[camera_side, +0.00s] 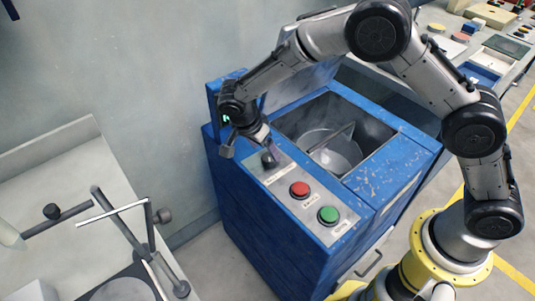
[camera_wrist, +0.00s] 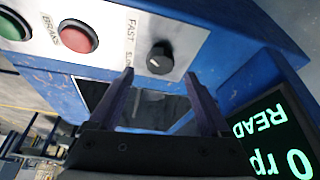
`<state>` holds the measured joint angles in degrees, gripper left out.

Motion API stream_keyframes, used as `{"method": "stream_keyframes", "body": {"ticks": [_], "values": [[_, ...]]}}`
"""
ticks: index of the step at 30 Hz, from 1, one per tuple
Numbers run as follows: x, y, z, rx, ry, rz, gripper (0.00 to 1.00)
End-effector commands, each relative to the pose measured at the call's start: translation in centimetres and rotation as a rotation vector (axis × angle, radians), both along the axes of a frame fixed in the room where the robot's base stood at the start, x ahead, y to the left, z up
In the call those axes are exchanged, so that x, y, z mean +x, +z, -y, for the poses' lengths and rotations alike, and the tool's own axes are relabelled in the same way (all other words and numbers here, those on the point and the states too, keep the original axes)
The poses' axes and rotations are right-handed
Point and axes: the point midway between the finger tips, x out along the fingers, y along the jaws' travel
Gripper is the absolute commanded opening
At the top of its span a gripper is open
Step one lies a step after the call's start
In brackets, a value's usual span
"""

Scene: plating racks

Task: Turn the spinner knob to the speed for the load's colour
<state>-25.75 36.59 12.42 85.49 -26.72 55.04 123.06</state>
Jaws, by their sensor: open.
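The spinner is a blue scuffed cabinet (camera_side: 262,232) with an open well. The black spinner knob (camera_wrist: 160,58) sits on the pale panel with a light pointer mark, beside lettering that reads FAST and another word partly cut off. In the side view the knob (camera_side: 268,160) is just below my gripper (camera_side: 262,141). In the wrist view my gripper (camera_wrist: 159,73) is open, its two dark fingers apart with the knob beyond their tips, between them and not touching. A round grey-white basket (camera_side: 328,150) sits in the well. I cannot make out the load's colour.
A red button (camera_side: 299,189) and a green button (camera_side: 328,215) are on the same panel. A display (camera_wrist: 275,135) shows green text, upside down, with 0 and READ visible. A raised lid (camera_side: 308,80) stands behind the well. A pale bench (camera_side: 60,175) is at left.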

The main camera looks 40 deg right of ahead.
Motion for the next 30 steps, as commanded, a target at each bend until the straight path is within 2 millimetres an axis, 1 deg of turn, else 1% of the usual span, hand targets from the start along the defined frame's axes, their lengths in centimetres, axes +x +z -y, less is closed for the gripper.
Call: {"method": "stream_keyframes", "body": {"ticks": [1, 3, 9, 13, 20, 24, 29, 30], "values": [[0.0, -0.9, 0.5, -0.003, -0.001, -0.004, 0.81], [0.1, -1.8, 0.8, -0.002, -0.002, -0.003, 0.81], [0.3, -3.5, 1.5, 0.000, 0.000, 0.000, 0.81], [0.3, -3.9, 1.6, 0.000, 0.000, 0.000, 0.81], [0.3, -3.9, 1.6, 0.000, 0.000, 0.000, 0.81], [0.3, -3.8, 1.6, 0.000, 0.000, 0.000, 0.56], [0.3, -3.8, 1.6, 0.000, 0.000, 0.000, 0.27], [0.3, -3.8, 1.6, 0.000, 0.000, 0.000, 0.20]]}}
